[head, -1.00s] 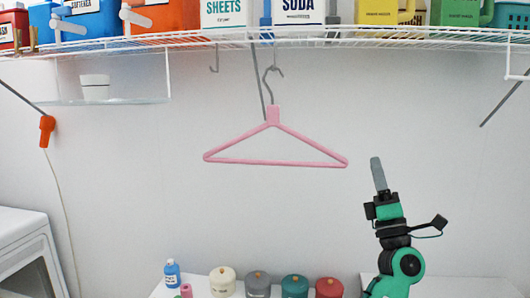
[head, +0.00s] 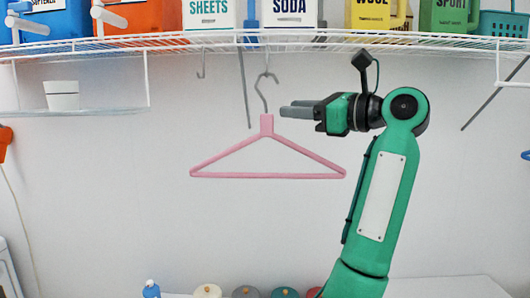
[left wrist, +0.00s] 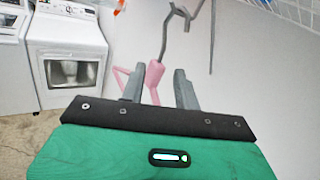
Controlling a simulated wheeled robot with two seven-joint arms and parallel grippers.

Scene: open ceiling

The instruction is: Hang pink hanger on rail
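The pink hanger (head: 267,152) hangs level under the white wire shelf, whose front edge forms a rail (head: 400,38). Its grey hook (head: 263,95) meets a small metal hook (head: 267,76) below the shelf. My left gripper (head: 284,108) is just right of the hanger's pink neck, pointing left, with its fingers parted. In the left wrist view, the neck (left wrist: 155,75) shows between the two open fingertips (left wrist: 156,84), seemingly a little beyond them and not gripped. My right gripper is not in view.
Detergent boxes and jugs (head: 380,14) stand on the shelf. Another metal hook (head: 201,66) and a grey diagonal brace (head: 244,90) hang near the hanger. Several lidded jars (head: 246,292) stand below. White washing machines (left wrist: 68,55) stand at left in the wrist view.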

